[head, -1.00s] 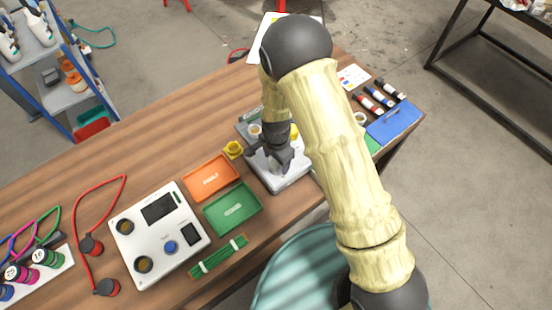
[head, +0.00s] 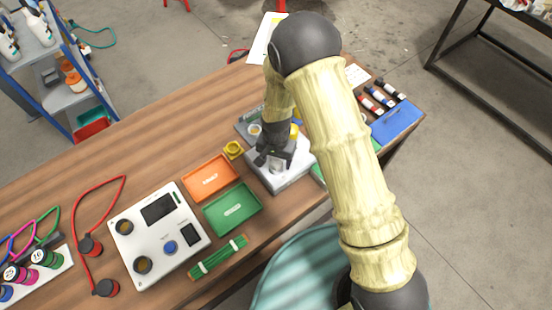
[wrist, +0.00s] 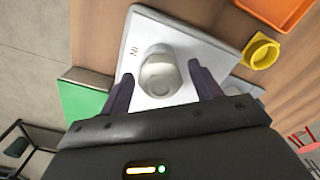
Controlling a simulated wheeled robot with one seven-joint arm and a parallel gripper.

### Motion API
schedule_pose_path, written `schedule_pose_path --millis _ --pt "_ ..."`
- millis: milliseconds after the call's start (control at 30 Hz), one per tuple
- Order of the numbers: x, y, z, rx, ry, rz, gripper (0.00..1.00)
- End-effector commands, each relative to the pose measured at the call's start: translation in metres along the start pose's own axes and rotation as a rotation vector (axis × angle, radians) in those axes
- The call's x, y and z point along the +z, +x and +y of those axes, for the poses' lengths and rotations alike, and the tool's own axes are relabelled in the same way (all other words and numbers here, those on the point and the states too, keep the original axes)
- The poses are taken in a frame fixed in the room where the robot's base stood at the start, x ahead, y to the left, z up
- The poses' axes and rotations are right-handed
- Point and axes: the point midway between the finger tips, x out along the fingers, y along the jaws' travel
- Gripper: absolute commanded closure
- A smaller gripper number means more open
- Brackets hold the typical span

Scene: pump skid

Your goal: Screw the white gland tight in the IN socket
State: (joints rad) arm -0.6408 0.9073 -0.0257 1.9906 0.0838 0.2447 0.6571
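The white gland (wrist: 158,75) stands upright at the IN socket of the light grey block (wrist: 133,40), beside the printed word IN in the wrist view. The socket itself is hidden under the gland. My gripper (wrist: 160,85) is open, with one dark finger on each side of the gland and a visible gap to both. In the head view my gripper (head: 274,160) is low over the block (head: 290,180), and the gland (head: 276,167) shows only partly between the fingers.
A yellow ring-shaped part (head: 233,150) lies left of the block. An orange tray (head: 208,177) and a green tray (head: 232,208) lie further left. A blue case (head: 397,122) and several small tubes lie at the right. Bare wood lies behind the trays.

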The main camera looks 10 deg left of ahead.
Motion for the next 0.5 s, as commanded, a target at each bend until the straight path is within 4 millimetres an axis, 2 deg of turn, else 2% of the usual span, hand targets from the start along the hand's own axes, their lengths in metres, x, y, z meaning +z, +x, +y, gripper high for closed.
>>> schedule_pose_path --millis 33,200,367,500 --pt "0.0000 0.0000 0.0000 0.000 0.001 0.000 0.48" --pt "0.0000 0.0000 0.0001 0.000 0.002 0.000 0.79" --pt "0.0001 -0.0001 0.0000 0.001 0.044 0.000 0.79" --pt "0.0002 -0.0010 0.0001 0.002 0.235 0.000 0.79"
